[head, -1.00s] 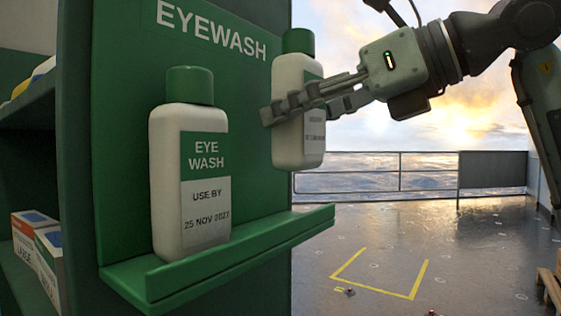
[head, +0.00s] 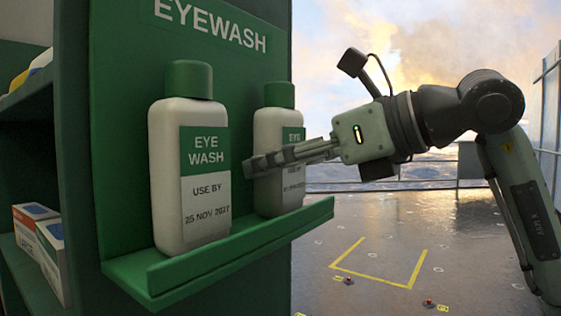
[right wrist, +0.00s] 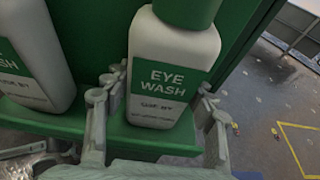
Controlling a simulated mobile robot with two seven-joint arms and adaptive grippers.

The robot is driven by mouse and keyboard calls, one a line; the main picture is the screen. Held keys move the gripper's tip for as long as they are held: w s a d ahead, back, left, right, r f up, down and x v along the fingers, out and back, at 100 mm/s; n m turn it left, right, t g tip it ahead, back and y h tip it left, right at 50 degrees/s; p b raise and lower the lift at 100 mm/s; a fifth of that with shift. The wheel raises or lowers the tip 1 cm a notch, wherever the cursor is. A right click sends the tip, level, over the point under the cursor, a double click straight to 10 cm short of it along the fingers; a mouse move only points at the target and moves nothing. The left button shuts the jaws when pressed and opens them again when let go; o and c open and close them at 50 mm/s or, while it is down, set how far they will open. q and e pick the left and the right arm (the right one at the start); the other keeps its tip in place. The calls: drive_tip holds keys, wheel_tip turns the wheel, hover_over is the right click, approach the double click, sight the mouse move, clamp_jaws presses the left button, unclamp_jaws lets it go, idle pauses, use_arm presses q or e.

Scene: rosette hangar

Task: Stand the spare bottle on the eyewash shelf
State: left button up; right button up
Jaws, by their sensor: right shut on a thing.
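The spare bottle (head: 270,135), white with a green cap and an eye wash label, is upright at the right part of the green eyewash shelf (head: 225,248). My right gripper (head: 262,165) is shut on it, coming in from the right. In the right wrist view the fingers (right wrist: 155,115) lie on either side of the bottle (right wrist: 172,60). Its base is at the shelf's level; the shelf lip hides the exact contact. Another eye wash bottle (head: 190,165), dated 25 NOV 2027, stands on the shelf to its left, apart from it. My left gripper is not in view.
The green eyewash back panel (head: 245,75) rises behind both bottles. A side cabinet at left holds small boxes (head: 40,240). The deck (head: 430,260) at right is open, with a yellow floor marking (head: 385,280) and a railing beyond.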

drive_tip(key=shift+f, duration=0.1)
drive_tip(key=o, duration=1.8)
drive_tip(key=shift+c, duration=0.2)
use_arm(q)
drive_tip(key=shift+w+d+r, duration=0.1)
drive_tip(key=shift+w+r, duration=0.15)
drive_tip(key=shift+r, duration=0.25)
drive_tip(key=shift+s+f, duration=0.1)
